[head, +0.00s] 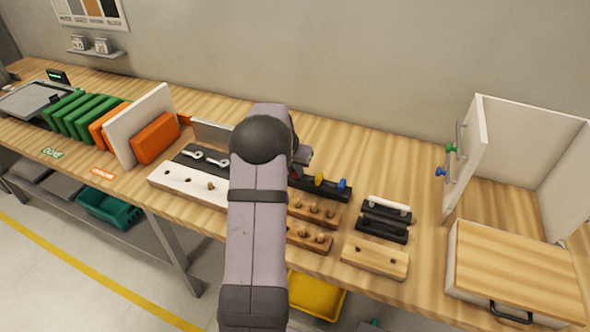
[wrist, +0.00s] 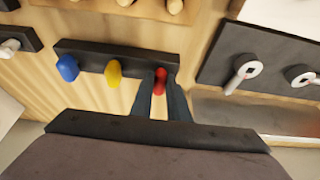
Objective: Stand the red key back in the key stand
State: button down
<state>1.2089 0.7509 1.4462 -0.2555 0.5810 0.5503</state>
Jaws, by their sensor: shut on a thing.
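The red key (wrist: 160,81) is between the fingers of my gripper (wrist: 160,88) in the wrist view. My gripper is shut on it. The key is at the right end of the black key stand (wrist: 90,52), in line with a yellow key (wrist: 113,73) and a blue key (wrist: 67,67). Whether the key's lower end is inside a hole is hidden. In the head view the yellow key (head: 319,179) and blue key (head: 342,186) stand in the stand (head: 320,195); my arm hides much of the red key there.
Wooden peg blocks (head: 314,209) stand in front of the stand. A dark board with white eye-ended parts (wrist: 245,70) lies beside it. A small black rack with a white bar (head: 384,208) is to the right. A cabinet (head: 465,150) stands farther right. Bench behind the stand is clear.

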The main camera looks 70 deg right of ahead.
jog(key=c, duration=1.6)
grip_release()
jog(key=shift+r+p, duration=1.65)
jog(key=shift+r, duration=0.9)
